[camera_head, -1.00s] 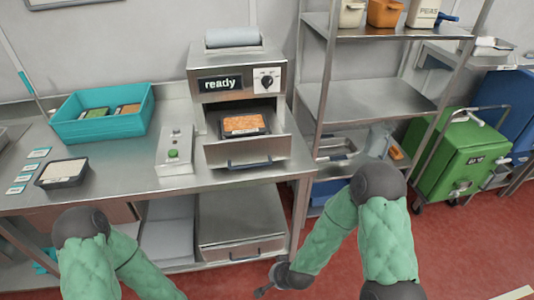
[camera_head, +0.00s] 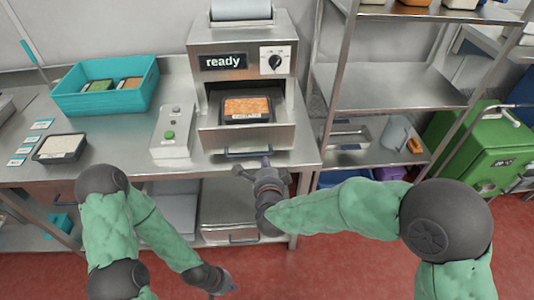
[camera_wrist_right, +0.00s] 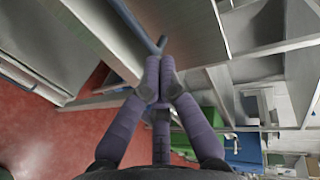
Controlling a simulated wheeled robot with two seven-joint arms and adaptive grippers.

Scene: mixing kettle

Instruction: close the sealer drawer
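The sealer (camera_head: 240,30) stands on the steel bench, its display reading "ready". Its drawer (camera_head: 215,140) is open toward me, with a tray of orange food (camera_head: 247,108) inside. A dark bar handle (camera_head: 235,154) runs along the drawer front. My right gripper (camera_head: 264,163) is just in front of and below the handle. In the right wrist view its fingers (camera_wrist_right: 160,70) are together, with the handle (camera_wrist_right: 134,28) just beyond the tips; contact is unclear. My left gripper (camera_head: 224,283) hangs low in front of the bench, away from the drawer; its fingers are too small to read.
A control box with a green button (camera_head: 170,135) stands left of the sealer. A teal bin (camera_head: 100,100) and a tray of pale food (camera_head: 60,148) are further left. A steel shelf rack (camera_head: 395,87) stands close on the right, with a green cart (camera_head: 480,150) beyond.

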